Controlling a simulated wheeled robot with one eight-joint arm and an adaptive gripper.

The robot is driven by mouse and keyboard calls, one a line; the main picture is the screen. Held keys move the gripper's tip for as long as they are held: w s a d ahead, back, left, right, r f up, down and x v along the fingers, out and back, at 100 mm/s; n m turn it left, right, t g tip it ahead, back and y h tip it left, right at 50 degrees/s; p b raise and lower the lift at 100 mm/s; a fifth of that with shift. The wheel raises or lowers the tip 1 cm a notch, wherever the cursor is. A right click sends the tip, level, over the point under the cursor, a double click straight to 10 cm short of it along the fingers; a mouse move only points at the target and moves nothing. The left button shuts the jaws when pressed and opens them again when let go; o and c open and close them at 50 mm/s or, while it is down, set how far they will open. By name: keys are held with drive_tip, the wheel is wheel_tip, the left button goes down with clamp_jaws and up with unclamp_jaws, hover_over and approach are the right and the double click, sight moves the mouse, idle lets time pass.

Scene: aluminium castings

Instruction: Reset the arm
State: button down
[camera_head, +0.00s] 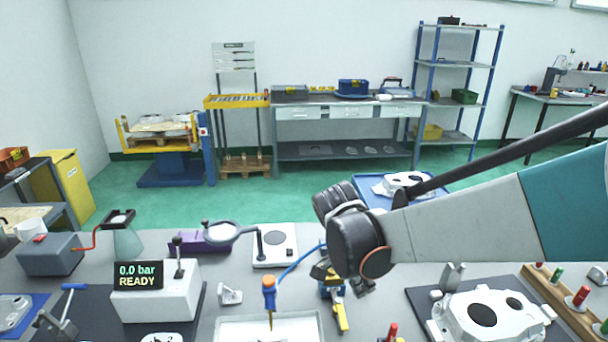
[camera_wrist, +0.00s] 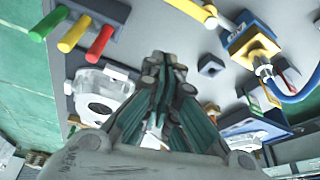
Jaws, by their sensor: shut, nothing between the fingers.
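My arm reaches in from the right in the head view, over the grey workbench (camera_head: 225,275). Its wrist hides most of my gripper there. In the wrist view my gripper (camera_wrist: 165,65) shows with its fingers together and nothing between them. A white aluminium casting (camera_head: 488,312) sits on a dark mat at the bench's right front; a pale casting (camera_wrist: 98,92) also shows to the left of the gripper in the wrist view. My gripper appears apart from the bench items.
A tester reading 0.0 bar READY (camera_head: 165,290) stands at the left front. A wooden rack (camera_head: 560,300) with coloured plugs is at the right.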

drive_tip(key=s+d+r+n+t+y, duration=0.1)
drive_tip(key=s+r+n+t, duration=0.2)
drive_tip(key=s+n, duration=0.4)
drive_tip(key=s+d+r+n+t+y, duration=0.1)
drive_tip(key=s+r+n+t+y, duration=0.1)
drive_tip(key=s+r+n, duration=0.4)
drive_tip(key=shift+s+n+t+y, duration=0.3)
drive_tip(key=shift+s+n+t, duration=0.3)
drive_tip(key=shift+n, duration=0.4)
